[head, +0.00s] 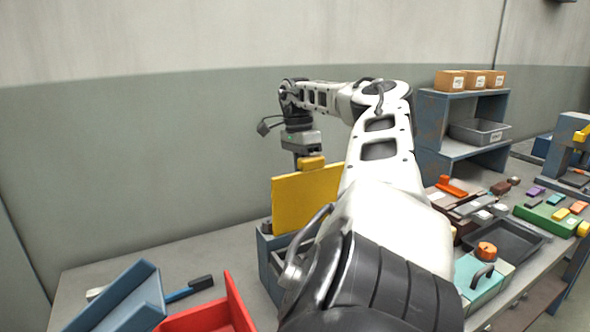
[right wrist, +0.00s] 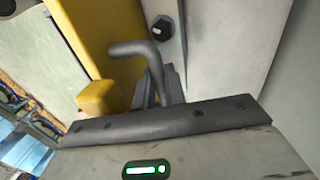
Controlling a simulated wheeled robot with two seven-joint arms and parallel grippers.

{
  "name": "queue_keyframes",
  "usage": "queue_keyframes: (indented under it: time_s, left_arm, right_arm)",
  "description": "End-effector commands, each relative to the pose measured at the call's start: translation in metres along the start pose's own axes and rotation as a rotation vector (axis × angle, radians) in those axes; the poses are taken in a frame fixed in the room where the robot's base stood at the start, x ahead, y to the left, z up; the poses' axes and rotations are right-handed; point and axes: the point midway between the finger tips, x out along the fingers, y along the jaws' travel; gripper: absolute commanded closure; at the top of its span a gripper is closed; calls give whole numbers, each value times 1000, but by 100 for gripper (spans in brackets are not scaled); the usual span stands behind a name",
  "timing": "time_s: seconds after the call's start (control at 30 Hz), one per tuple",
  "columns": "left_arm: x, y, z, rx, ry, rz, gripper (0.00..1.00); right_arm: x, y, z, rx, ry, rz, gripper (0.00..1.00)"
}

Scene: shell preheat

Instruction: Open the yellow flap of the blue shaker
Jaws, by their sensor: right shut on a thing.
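The yellow flap (head: 300,198) stands steeply raised on the blue shaker (head: 266,262). My own arm hides most of the shaker. A small yellow handle block (head: 313,162) sits at the flap's top edge. My right gripper (head: 299,157) is at that top edge, pointing down and shut on the flap's handle. In the right wrist view the yellow flap (right wrist: 88,32) and the yellow handle block (right wrist: 98,97) lie right by the fingers (right wrist: 163,88); the exact contact is partly hidden. My left gripper is not in view.
A red tray (head: 212,312), a grey-blue bin (head: 122,300) and a blue-handled brush (head: 190,288) lie at the front left. A shelf (head: 462,120) with boxes stands at the right, above a crowded bench. The wall is close behind the flap.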

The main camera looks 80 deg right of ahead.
Motion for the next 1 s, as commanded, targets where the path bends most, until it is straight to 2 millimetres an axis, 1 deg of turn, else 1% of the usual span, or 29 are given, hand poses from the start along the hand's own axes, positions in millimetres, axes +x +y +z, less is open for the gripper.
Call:
queue_keyframes:
  time_s: [0.27,0.3,0.63,0.77,0.9,1.0]
  left_arm:
    - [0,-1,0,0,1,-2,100]
    - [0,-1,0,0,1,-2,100]
    - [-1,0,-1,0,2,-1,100]
    - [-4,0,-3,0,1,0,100]
    - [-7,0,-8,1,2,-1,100]
    - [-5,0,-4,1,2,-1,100]
  right_arm:
    - [3,0,0,-1,6,8,100]
    - [3,0,0,-1,6,8,83]
    - [0,0,1,-1,4,3,83]
    - [-10,-1,1,-1,5,1,83]
    - [-30,0,1,-1,3,4,83]
    - [-39,-1,0,1,8,4,83]
